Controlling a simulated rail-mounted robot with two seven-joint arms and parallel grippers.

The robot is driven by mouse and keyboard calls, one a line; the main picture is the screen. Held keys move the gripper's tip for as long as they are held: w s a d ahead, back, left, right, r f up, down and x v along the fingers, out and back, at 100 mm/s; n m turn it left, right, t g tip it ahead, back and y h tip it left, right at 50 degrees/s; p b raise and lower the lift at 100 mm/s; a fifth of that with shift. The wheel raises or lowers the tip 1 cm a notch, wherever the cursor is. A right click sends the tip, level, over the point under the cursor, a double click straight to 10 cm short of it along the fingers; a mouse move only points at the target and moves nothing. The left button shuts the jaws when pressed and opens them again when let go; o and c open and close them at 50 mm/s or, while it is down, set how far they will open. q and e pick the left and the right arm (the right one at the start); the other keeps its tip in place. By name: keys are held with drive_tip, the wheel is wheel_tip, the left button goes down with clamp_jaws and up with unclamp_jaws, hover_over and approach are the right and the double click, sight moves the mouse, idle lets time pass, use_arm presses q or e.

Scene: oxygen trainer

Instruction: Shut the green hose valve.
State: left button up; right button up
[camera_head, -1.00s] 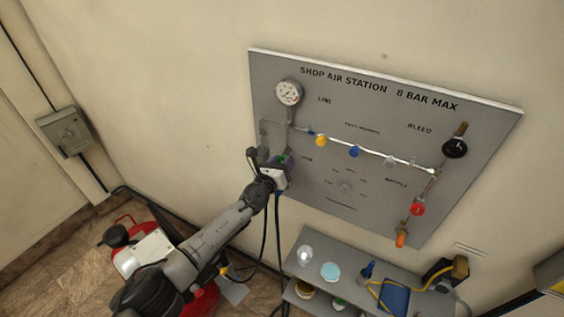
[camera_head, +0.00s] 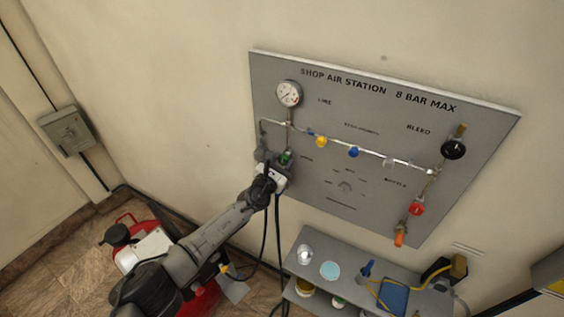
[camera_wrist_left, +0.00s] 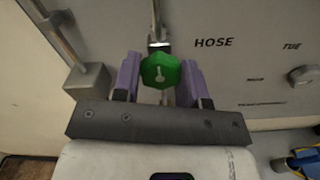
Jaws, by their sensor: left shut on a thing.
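The green hose valve (camera_wrist_left: 160,71) is a green knob with a pale mark on its face, beside the word HOSE on the grey panel (camera_head: 345,200). In the left wrist view my left gripper (camera_wrist_left: 160,75) has its two purple-padded fingers on either side of the knob, shut on it. In the head view the green valve (camera_head: 285,158) shows just above my left gripper (camera_head: 278,163), at the panel's lower left. The valve's underside is hidden by the gripper. My right gripper is not in view.
The panel also carries a pressure gauge (camera_head: 288,94), a yellow knob (camera_head: 321,141), a blue knob (camera_head: 354,152), a black knob (camera_head: 454,148) and a red knob (camera_head: 416,208). A shelf (camera_head: 315,242) with small items stands below. Black hoses hang beside my left arm.

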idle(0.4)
use_arm(q)
drive_tip(key=o, duration=0.9)
drive_tip(key=shift+o, duration=0.2)
drive_tip(key=shift+s+a+r+p, duration=0.25)
drive_tip(key=shift+s+p, duration=0.2)
drive_tip(key=shift+p, duration=0.25)
drive_tip(key=p+v, duration=0.3)
drive_tip(key=v, duration=0.1)
drive_tip(key=p, duration=0.2)
approach(282, 161)
drive_tip(key=shift+f+v, duration=0.2)
drive_tip(key=shift+v, duration=1.85)
